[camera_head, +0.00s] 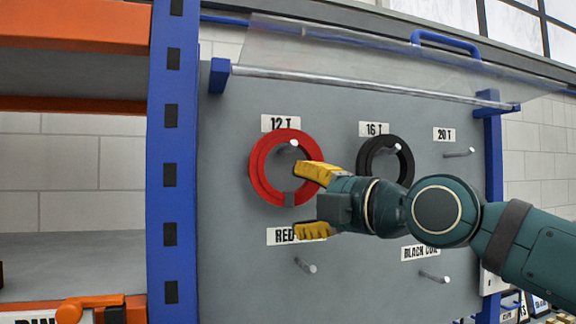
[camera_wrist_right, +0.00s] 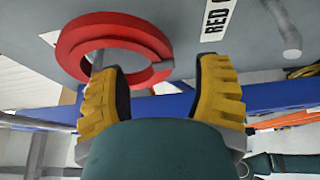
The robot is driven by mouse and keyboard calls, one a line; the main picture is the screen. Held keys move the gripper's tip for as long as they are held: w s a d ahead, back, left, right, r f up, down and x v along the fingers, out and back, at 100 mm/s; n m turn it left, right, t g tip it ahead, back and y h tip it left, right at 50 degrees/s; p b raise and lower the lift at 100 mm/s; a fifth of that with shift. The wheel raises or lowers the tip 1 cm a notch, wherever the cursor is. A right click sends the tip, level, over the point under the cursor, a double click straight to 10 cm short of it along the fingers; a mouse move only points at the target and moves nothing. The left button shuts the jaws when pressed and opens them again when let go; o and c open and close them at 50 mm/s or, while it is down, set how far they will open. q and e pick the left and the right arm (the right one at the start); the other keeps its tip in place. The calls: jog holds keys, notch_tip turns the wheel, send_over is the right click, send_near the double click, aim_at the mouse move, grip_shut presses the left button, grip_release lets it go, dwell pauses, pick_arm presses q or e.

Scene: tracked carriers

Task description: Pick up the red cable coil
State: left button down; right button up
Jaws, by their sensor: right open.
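The red cable coil (camera_head: 262,180) hangs on a peg of the grey panel, under the label "12 T". It also shows in the right wrist view (camera_wrist_right: 85,38), at the upper left. My right gripper (camera_head: 308,202) is open, its yellow fingers apart, at the coil's right side. In the head view its upper finger overlaps the coil's right edge; I cannot tell whether they touch. In the right wrist view the gap between the fingers (camera_wrist_right: 160,85) is empty and the coil lies beyond the left finger. My left gripper is not in view.
A black coil (camera_head: 371,148) hangs on a peg to the right, behind my right wrist. Bare pegs (camera_head: 305,265) stick out below and at the right. A clear raised cover (camera_head: 370,65) with a metal bar spans above. A blue rack post (camera_head: 172,180) stands at the left.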

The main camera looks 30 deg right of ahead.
aim_at(292, 199)
jog(key=x, duration=0.4)
jog(key=shift+w+p, duration=0.1)
jog(key=shift+p, duration=0.2)
grip_shut()
